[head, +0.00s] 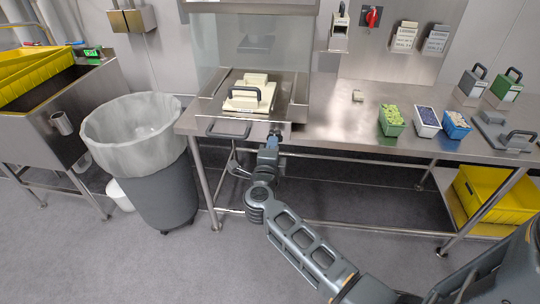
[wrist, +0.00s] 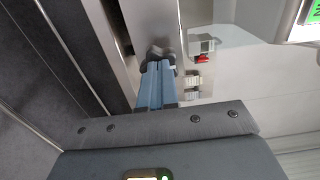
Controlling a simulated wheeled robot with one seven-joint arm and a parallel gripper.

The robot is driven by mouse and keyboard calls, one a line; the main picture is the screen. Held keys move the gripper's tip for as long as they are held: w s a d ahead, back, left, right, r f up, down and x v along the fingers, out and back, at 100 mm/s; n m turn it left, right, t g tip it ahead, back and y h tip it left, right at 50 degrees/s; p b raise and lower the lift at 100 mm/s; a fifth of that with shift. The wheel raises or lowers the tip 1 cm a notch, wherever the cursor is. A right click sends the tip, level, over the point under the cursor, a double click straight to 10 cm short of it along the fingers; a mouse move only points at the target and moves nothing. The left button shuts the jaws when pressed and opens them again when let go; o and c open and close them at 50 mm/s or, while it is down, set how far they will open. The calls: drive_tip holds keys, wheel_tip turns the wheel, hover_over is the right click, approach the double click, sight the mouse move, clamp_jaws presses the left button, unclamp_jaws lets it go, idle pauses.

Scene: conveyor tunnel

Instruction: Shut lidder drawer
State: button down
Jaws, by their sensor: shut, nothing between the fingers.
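The lidder is a clear-walled housing (head: 251,47) at the left end of the steel bench. Its metal drawer (head: 214,108) extends forward out of the housing. A cream block with a dark handle (head: 249,94) sits on the drawer. The drawer's dark loop handle (head: 229,129) sticks out at the bench's front edge. My gripper (head: 275,134) is shut and empty, at the front edge just right of that handle and apart from it. In the wrist view the closed fingertips (wrist: 157,56) are beside a steel surface; I cannot tell whether they touch it.
A lined grey bin (head: 157,180) stands left of the bench. Green, blue and white tubs (head: 391,121) and dark-handled blocks (head: 507,87) stand to the right. A yellow crate (head: 495,196) is on the lower shelf. The bench middle is mostly clear.

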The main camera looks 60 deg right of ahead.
sight(278, 118)
drive_tip(key=b+x, duration=0.1)
drive_tip(key=x, duration=1.1)
drive_tip(key=shift+f, duration=0.1)
drive_tip(key=shift+w+d, duration=0.2)
drive_tip(key=shift+d, duration=0.4)
drive_tip(key=shift+d+r, duration=0.1)
drive_tip(key=shift+r, duration=0.1)
